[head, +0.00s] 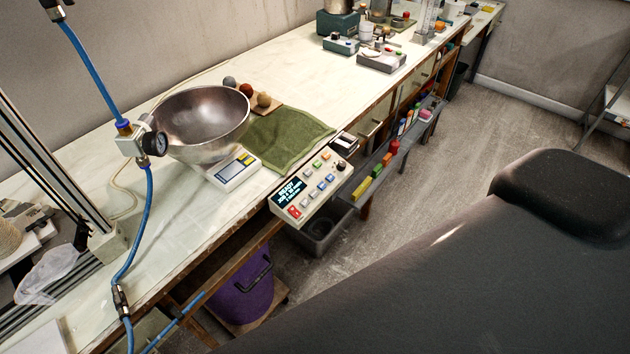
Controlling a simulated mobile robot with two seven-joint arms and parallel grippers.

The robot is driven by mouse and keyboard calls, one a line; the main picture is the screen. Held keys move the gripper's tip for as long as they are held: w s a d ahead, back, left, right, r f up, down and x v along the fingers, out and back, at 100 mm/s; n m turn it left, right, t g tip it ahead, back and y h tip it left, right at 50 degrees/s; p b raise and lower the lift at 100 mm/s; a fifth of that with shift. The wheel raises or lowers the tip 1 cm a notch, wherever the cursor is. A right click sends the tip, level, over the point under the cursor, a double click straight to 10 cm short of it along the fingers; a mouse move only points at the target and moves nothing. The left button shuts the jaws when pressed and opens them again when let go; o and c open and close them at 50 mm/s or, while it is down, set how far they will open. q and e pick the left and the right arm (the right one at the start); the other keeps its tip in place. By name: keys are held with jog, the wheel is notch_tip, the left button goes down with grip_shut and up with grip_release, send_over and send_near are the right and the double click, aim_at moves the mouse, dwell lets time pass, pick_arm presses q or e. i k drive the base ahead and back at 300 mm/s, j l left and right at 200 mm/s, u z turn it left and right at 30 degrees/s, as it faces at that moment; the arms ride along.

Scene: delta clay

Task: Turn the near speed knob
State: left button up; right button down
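A control box (313,190) with a lit screen (288,191) and several small coloured buttons sits at the bench's front edge. Farther back on the bench are a teal device (337,25), a small teal-fronted box (341,46) and a grey box (381,61), with small round coloured parts on or near them. These are too small to tell whether any is a knob. Neither of my grippers is in view.
A metal bowl (203,125) stands on a white scale (237,170), beside a green cloth (285,140). A blue hose (146,215) with a gauge hangs at the left. A shelf rail with coloured blocks (362,188) runs along the bench front. Bare bench top (300,85) lies behind the cloth.

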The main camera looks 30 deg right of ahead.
aim_at(341, 167)
jog(key=k+j, duration=0.1)
jog(key=k, duration=0.2)
jog(key=k+z, duration=0.15)
jog(key=z, duration=1.95)
